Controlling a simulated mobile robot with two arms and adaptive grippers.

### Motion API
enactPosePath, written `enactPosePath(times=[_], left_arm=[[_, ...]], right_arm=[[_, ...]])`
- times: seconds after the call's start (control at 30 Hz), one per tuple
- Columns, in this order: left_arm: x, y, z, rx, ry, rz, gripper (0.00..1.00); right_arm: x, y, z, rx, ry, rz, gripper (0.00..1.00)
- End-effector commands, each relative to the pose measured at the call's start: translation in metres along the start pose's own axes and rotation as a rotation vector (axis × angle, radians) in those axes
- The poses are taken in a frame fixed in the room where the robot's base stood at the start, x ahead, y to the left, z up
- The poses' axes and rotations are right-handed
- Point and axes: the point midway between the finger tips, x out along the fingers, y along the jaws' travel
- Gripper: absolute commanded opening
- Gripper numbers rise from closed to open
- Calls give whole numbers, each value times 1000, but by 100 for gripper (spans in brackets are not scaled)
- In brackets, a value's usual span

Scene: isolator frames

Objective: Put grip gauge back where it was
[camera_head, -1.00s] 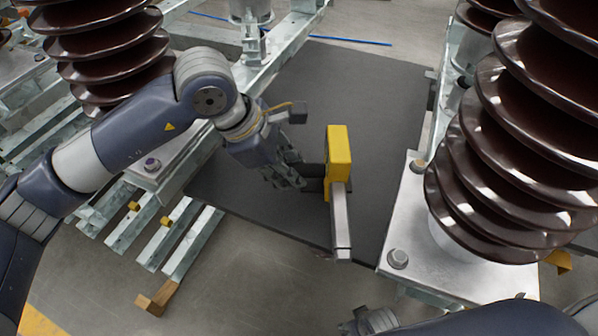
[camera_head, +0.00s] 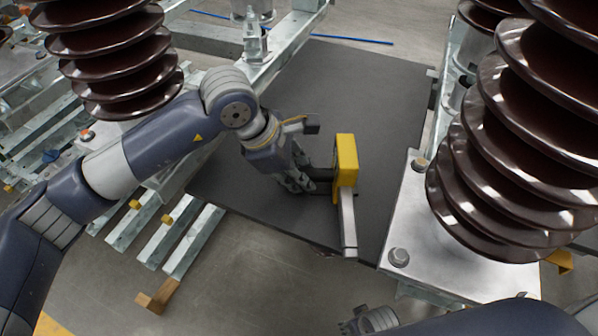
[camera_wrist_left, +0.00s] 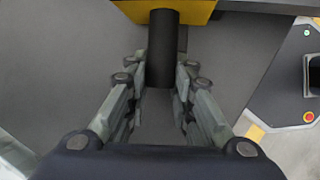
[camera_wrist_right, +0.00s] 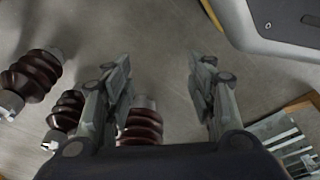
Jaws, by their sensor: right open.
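The grip gauge is a yellow block (camera_head: 346,160) with a grey metal bar pointing toward me and a black handle on its left side. In the head view it is over the dark mat. My left gripper (camera_head: 302,182) is at the gauge's left, with its fingers around the black handle. In the left wrist view the black handle (camera_wrist_left: 162,50) lies between the fingers of my left gripper (camera_wrist_left: 162,88), with the yellow body at the top edge. My right gripper (camera_wrist_right: 165,75) is open and empty in the right wrist view; in the head view only part of it shows at the bottom.
A dark mat (camera_head: 385,90) lies beneath the gauge. A brown ribbed insulator (camera_head: 500,170) on a metal base plate (camera_head: 410,220) stands right of it. Another insulator (camera_head: 115,60) stands at the upper left, with metal rails (camera_head: 195,240) below it. Open floor lies in front.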

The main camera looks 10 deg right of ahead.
Motion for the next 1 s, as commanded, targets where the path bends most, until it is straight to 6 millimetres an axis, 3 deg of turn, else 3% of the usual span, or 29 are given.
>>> enactPosePath(times=[0.47,0.63,1.0], left_arm=[[-2,0,1,0,0,0,30],[-32,2,1,0,0,5,30],[-106,1,0,-1,0,3,30]], right_arm=[[-5,0,-4,0,15,0,51],[5,0,13,0,-14,-1,51],[13,0,16,-3,-4,0,51]])
